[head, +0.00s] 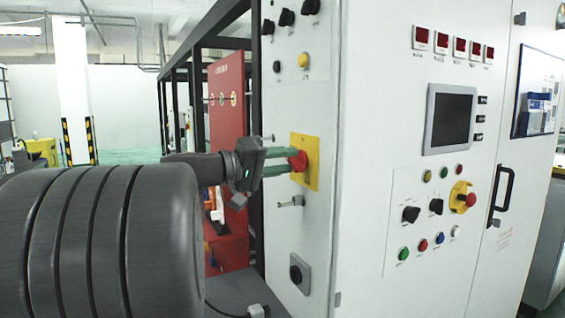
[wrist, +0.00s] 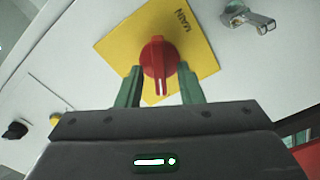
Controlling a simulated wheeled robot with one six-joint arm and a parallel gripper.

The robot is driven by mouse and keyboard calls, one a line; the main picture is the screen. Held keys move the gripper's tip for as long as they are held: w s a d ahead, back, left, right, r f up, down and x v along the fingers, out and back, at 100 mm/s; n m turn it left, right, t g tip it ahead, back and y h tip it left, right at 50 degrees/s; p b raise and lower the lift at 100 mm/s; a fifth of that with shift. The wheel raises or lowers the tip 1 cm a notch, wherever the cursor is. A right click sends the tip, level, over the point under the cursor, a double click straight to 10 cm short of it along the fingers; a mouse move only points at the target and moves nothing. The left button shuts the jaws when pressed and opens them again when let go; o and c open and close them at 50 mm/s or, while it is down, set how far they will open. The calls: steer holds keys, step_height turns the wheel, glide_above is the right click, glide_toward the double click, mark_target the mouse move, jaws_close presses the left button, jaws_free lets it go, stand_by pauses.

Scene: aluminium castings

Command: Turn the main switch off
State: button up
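The main switch is a red rotary knob (head: 298,160) on a yellow plate (head: 312,178) on the narrow side of the white cabinet. In the wrist view the knob (wrist: 158,58) has a raised grip with a white mark at its near end, and the plate (wrist: 203,52) reads "MAIN" upside down. My gripper (head: 288,163) reaches the knob from the left. In the wrist view its green fingers (wrist: 159,76) stand on either side of the knob, with narrow gaps seeming to show. It looks open; whether a fingertip touches the knob is unclear.
A metal latch (head: 291,201) sits below the plate, with a black rotary switch (head: 299,273) lower down. Black knobs (head: 287,17) are above. The cabinet front has a screen (head: 450,118), buttons and a yellow-ringed emergency stop (head: 463,197). A black frame and red panel (head: 229,110) stand behind my arm.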

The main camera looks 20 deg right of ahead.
steer(key=shift+a, duration=0.15)
steer(key=s+a+b, duration=0.1)
steer(key=a, duration=1.2)
steer(key=shift+a+b, duration=0.25)
steer(key=shift+b, duration=0.15)
steer(key=d, duration=0.4)
steer(key=d+p, duration=0.1)
steer(key=d, duration=0.4)
steer(key=w+d, duration=0.1)
steer(key=d, duration=0.3)
steer(key=shift+d+p, duration=0.4)
